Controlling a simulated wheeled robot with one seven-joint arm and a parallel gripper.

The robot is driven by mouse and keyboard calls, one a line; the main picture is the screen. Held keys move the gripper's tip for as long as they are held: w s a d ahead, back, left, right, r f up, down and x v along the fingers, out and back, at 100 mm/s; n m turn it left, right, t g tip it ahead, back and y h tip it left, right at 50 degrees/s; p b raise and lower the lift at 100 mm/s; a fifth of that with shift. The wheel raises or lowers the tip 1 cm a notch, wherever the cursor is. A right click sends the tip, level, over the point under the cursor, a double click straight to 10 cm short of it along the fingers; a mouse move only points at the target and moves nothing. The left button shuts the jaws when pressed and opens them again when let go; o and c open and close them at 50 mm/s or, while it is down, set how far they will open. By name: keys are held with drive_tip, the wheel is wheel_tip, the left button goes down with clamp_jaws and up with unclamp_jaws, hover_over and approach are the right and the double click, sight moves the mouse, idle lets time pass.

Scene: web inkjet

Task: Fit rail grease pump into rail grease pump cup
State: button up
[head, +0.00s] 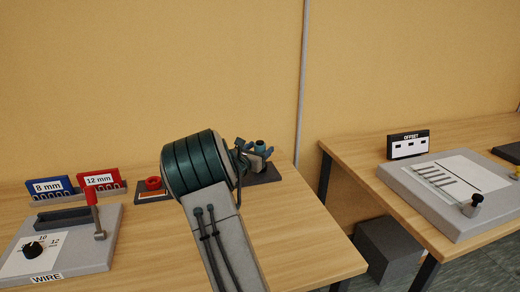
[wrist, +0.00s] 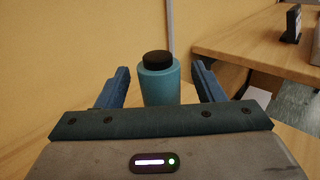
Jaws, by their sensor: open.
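A teal cylinder with a black cap, apparently the rail grease pump (wrist: 159,84), stands upright between the two blue fingers of my gripper (wrist: 160,70) in the wrist view. The fingers are open, with a gap on each side of it. My arm hides part of this area. A red ring-shaped piece (head: 153,183) sits on a small plate left of my arm. I cannot tell whether it is the pump cup.
A dark mat (head: 266,176) lies under my gripper. Racks marked 8 mm (head: 49,187) and 12 mm (head: 99,180) and a WIRE fixture (head: 100,255) with a red lever stand at left. A separate right table holds an OFFSET fixture (head: 425,205). The left table's front right is clear.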

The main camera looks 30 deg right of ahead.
drive_tip(key=v, duration=1.3)
drive_tip(key=shift+d, duration=0.1)
drive_tip(key=s+a+r+m+g+y+p, duration=0.1)
drive_tip(key=s+a+m+g+y+p, duration=0.2)
drive_tip(key=s+m, duration=0.5)
drive_tip(key=s+a+r+m+g+y+p, duration=0.1)
drive_tip(key=s+r+m+g+y+p, duration=0.2)
drive_tip(key=s+m, duration=0.5)
drive_tip(key=s+a+r+m+y+p, duration=0.1)
drive_tip(key=s+a+m+y, duration=0.2)
drive_tip(key=a, duration=0.6)
drive_tip(key=s+a+r+m+y+p, duration=0.1)
drive_tip(key=s+a+m+y+p, duration=0.1)
drive_tip(key=s+a+m+y, duration=0.2)
drive_tip(key=s+a+y, duration=0.3)
drive_tip(key=s+a, duration=0.2)
drive_tip(key=s, duration=0.1)
drive_tip(key=shift+a+r+m+t, duration=0.2)
drive_tip(key=shift+r+m+t, duration=0.1)
drive_tip(key=shift+r, duration=0.05)
